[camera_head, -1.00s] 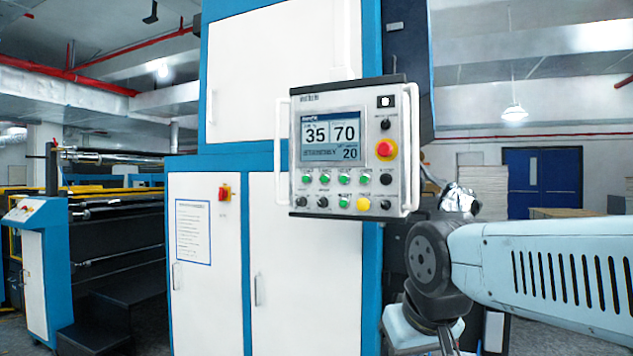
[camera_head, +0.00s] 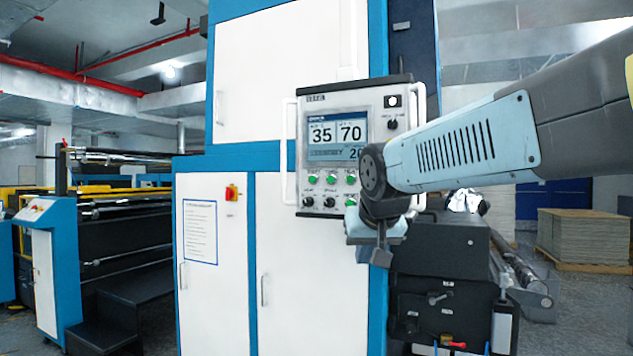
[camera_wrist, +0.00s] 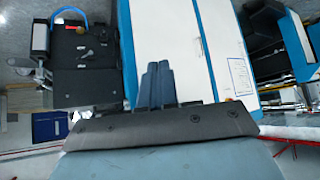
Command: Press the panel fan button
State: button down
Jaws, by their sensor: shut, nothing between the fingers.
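The control panel (camera_head: 350,100) hangs on the white and blue machine, its screen (camera_head: 336,132) showing 35 and 70. Green buttons (camera_head: 331,180) sit in a row under the screen, with black knobs and another green button below. The button labels are too small to read, so I cannot tell which is the fan button. My arm covers the panel's lower right, hiding the red stop button and some lower buttons. My gripper (camera_head: 381,257) hangs below the panel's lower right, apart from the buttons. In the wrist view its fingers (camera_wrist: 157,85) are together and empty; no panel shows there.
White cabinet doors (camera_head: 211,275) with a red and yellow switch (camera_head: 232,192) lie below and left of the panel. A dark machine unit (camera_head: 440,300) stands to the right. A pallet stack (camera_head: 585,237) is behind. Handles flank the panel.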

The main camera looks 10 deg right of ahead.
aim_at(328, 178)
jog(key=w+a+r+t, duration=0.2)
jog(key=w+r, duration=0.5)
jog(key=w, duration=0.3)
jog(key=w+a+r+m+t+y, duration=0.1)
jog(key=w+a+r+t, duration=0.1)
jog(key=w+r, duration=0.4)
jog(key=w+a, duration=0.1)
jog(key=w, duration=0.3)
jog(key=shift+a+r, duration=0.3)
jog(key=shift+r, duration=0.1)
jog(key=shift+w, duration=0.15)
jog(key=shift+w+d, duration=0.85)
jog(key=shift+w, duration=0.3)
jog(key=shift+w+d, duration=0.9)
jog(key=shift+w, duration=0.3)
jog(key=shift+w+d, duration=0.85)
jog(key=shift+w, duration=0.3)
jog(key=shift+w+d, duration=0.1)
jog(key=shift+w, duration=0.05)
jog(key=shift+w+d, duration=0.15)
jog(key=shift+w+d, duration=0.25)
jog(key=shift+w, duration=0.1)
jog(key=shift+s, duration=0.1)
jog(key=shift+s+a, duration=0.5)
jog(key=shift+s, duration=0.1)
